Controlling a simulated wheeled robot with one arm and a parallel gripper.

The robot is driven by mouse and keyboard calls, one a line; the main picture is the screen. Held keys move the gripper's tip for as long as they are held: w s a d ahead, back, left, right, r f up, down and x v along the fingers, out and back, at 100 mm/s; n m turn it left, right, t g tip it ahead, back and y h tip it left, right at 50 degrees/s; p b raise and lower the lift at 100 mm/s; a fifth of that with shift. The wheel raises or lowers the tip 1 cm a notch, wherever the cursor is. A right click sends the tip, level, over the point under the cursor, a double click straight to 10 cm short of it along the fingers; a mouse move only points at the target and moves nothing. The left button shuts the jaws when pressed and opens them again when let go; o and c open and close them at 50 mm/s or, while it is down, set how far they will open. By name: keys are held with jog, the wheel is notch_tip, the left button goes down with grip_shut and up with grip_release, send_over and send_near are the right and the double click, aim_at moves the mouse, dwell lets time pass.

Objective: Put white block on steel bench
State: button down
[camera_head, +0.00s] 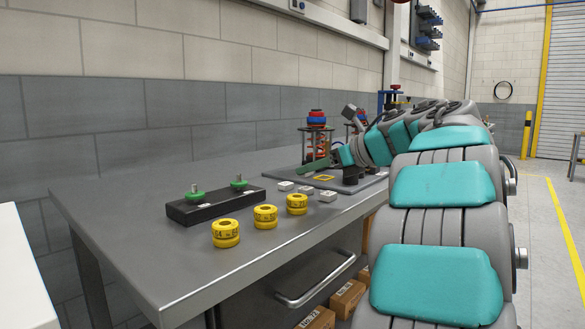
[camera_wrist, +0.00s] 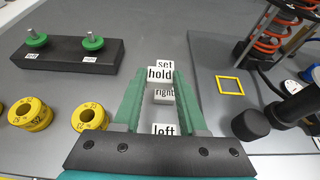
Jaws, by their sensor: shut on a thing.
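A white block marked "hold" (camera_wrist: 160,75) is between the two green fingertips of my gripper (camera_wrist: 160,82) in the wrist view, and the gripper is shut on it. Other white blocks stand on the grey steel bench (camera_head: 150,245): one marked "set" (camera_wrist: 165,64) shows just beyond the held block, one marked "right" (camera_wrist: 165,95) and one marked "left" (camera_wrist: 165,129) show between the fingers. In the head view, small white blocks (camera_head: 327,195) stand in a loose group on the bench, and my gripper (camera_head: 308,169) is just behind them. The held block cannot be made out there.
A black fixture (camera_head: 215,205) with two green-collared pins stands to the left. Several yellow rings (camera_head: 226,233) line the bench's front. A dark plate (camera_wrist: 225,120) with a yellow square outline (camera_wrist: 230,86) and red spring assemblies (camera_head: 317,135) is to the right.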

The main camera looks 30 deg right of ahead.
jog(key=p, duration=0.2)
send_over(273, 186)
jog(key=shift+s+f, duration=0.15)
jog(key=shift+f, duration=0.45)
jog(key=shift+a+f, duration=0.1)
jog(key=shift+f, duration=1.7)
jog(key=shift+f, duration=0.1)
jog(key=shift+c, duration=2.3)
grip_release()
jog(key=b+v, duration=0.1)
jog(key=v, duration=1.1)
jog(key=shift+r, duration=0.2)
